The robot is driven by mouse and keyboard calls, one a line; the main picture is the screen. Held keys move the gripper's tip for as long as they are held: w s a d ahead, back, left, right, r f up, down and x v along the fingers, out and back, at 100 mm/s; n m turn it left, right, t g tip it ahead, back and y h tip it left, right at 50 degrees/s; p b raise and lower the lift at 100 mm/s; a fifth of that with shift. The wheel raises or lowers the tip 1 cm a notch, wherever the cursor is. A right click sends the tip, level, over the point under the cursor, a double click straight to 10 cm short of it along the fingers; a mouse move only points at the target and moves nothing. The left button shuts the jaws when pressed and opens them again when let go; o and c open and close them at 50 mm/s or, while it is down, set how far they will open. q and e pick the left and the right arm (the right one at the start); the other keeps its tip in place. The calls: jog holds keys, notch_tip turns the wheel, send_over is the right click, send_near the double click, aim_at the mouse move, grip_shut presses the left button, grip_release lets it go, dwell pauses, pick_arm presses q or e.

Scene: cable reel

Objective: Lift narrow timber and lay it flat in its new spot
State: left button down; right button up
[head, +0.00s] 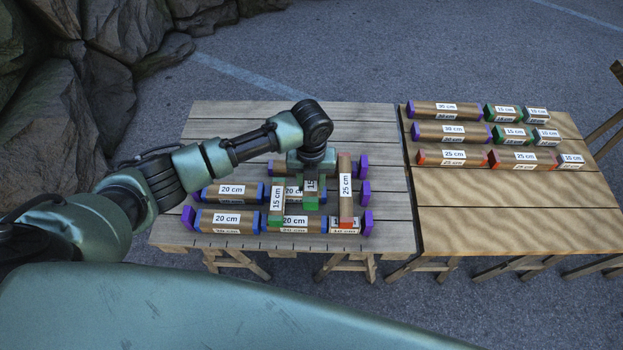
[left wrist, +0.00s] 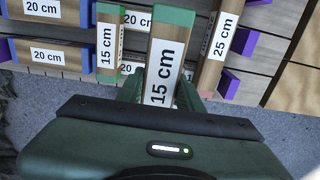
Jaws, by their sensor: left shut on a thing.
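My left gripper (head: 311,172) is shut on a narrow 15 cm timber (head: 311,197) with green ends. In the left wrist view this timber (left wrist: 165,60) looks larger than its neighbours and runs the same way as the crosswise pieces. The gripper hides part of it in the head view; whether it touches the timbers below I cannot tell. To its left lies another green-ended 15 cm timber (head: 276,203), and to its right a red-ended 25 cm timber (head: 346,185). My right gripper is not in view.
Purple blocks (head: 187,217) stand at the row ends on the left table (head: 225,125). More 20 cm timbers (head: 235,194) lie at left. The right table (head: 500,220) holds rows of labelled timbers at its back; its front is bare. Rocks (head: 90,70) rise at left.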

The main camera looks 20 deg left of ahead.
pick_arm(q)
notch_tip(320, 180, down, 10)
jog(key=b, duration=0.7)
jog(key=shift+f+b, duration=0.2)
jog(key=shift+b, duration=0.15)
jog(key=shift+p, duration=0.3)
jog(key=shift+f, duration=0.3)
jog(key=c, duration=0.9)
grip_release()
jog(key=shift+o, duration=0.2)
jog(key=shift+r, duration=0.1)
notch_tip(320, 180, up, 8)
jog(key=shift+f, duration=0.2)
